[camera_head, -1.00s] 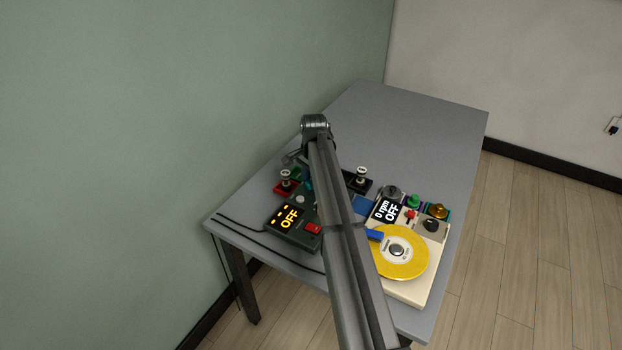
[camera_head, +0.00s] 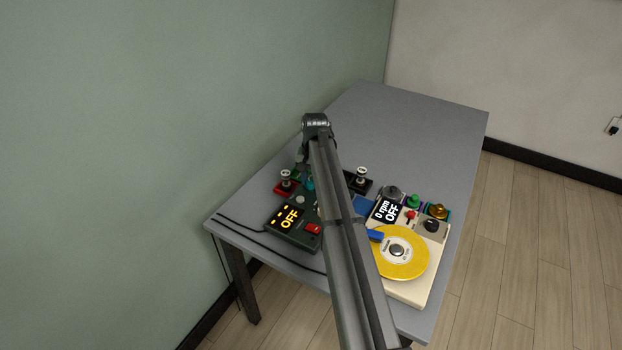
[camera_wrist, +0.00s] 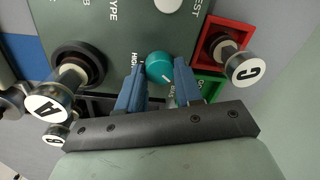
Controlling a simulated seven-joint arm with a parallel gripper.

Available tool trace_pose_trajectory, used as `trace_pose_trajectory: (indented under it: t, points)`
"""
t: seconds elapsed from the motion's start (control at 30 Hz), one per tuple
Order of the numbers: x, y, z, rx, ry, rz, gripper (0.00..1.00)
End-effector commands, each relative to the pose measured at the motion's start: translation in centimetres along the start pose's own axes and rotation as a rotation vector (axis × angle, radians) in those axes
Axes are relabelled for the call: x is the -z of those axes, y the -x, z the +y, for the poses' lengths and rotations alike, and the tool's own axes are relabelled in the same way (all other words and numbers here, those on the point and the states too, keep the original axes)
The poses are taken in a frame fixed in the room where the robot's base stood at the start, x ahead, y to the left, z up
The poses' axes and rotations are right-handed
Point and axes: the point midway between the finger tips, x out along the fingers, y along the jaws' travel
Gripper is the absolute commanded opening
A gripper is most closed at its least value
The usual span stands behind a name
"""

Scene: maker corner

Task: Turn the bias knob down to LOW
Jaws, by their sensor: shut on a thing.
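The bias knob (camera_wrist: 159,65) is a round teal knob with a white pointer line, on the dark green panel of the tester (camera_wrist: 118,12). In the wrist view its line points toward the lower right, near the BIAS lettering; the LOW mark cannot be clearly read. My gripper (camera_wrist: 160,78) has its two blue fingers on either side of the knob and is shut on it. In the head view a bit of the teal knob (camera_head: 310,183) shows beside my arm, which hides much of the tester. The tester display (camera_head: 290,217) reads OFF.
Posts marked A (camera_wrist: 45,106), B (camera_wrist: 56,134) and C (camera_wrist: 247,69) stand close around the knob. A cream turntable unit (camera_head: 408,290) with a yellow disc stands at right, its display reading 0 rpm OFF. The table's far end (camera_head: 405,115) is clear.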

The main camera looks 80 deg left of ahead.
Motion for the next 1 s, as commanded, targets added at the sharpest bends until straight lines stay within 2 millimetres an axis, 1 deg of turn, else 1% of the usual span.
trace_pose_trajectory:
  t: [0.2,0.5,0.7,1.0]
  points:
    - [0.1,0.02,-0.08,0.001,0.204,-0.011,0.04]
    - [0.09,0.02,-0.15,0.0,0.445,-0.025,0.04]
    - [0.08,0.02,-0.19,0.0,0.553,-0.031,0.04]
    - [0.07,0.02,-0.22,0.0,0.63,-0.034,0.04]
